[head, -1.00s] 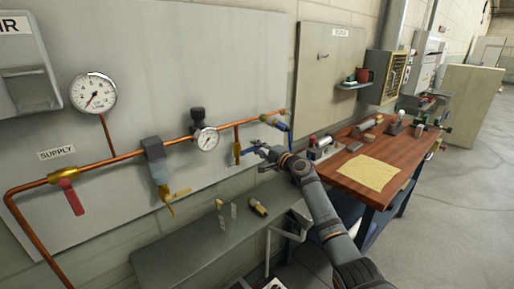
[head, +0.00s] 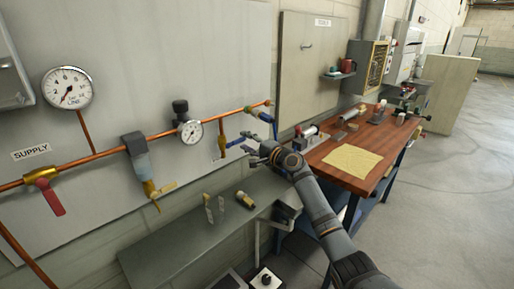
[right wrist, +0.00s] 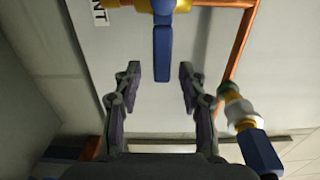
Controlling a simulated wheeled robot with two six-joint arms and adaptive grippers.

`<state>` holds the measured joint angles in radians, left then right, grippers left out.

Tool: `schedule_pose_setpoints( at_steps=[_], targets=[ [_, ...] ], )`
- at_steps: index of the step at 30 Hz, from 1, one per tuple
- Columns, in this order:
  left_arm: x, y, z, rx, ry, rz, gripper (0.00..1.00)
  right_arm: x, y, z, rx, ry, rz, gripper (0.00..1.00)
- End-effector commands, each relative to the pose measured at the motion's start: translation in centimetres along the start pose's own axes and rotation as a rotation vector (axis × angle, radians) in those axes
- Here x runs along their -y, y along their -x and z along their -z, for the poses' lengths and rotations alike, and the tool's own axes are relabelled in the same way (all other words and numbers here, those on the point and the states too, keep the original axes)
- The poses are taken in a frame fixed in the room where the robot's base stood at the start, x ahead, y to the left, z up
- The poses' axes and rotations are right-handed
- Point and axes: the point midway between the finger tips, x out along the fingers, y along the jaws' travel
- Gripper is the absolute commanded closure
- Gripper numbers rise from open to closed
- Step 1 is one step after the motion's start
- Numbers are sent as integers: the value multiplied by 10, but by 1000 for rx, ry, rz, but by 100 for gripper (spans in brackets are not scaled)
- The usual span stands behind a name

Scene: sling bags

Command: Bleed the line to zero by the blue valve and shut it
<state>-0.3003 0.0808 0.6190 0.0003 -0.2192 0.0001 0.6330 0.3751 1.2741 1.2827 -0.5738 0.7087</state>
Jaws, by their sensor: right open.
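A large gauge (head: 68,88) and a small gauge (head: 190,131) have needles too small to read surely. My left gripper is out of view.
A grey shelf (head: 170,255) below holds small parts. A wooden bench (head: 318,160) stands right.

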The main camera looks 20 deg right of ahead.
Motion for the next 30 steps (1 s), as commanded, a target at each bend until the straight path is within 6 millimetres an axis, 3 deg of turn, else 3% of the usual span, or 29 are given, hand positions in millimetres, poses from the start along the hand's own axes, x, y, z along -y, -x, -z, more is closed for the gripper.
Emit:
schedule_pose_setpoints(
  at_steps=[6,12,30],
  targets=[
    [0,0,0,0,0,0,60,-2,56,1,-1,7,-6,58],
    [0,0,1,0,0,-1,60,-1,87,1,-1,3,-3,58],
    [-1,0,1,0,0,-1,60,-1,94,0,0,0,-3,58]
  ],
)
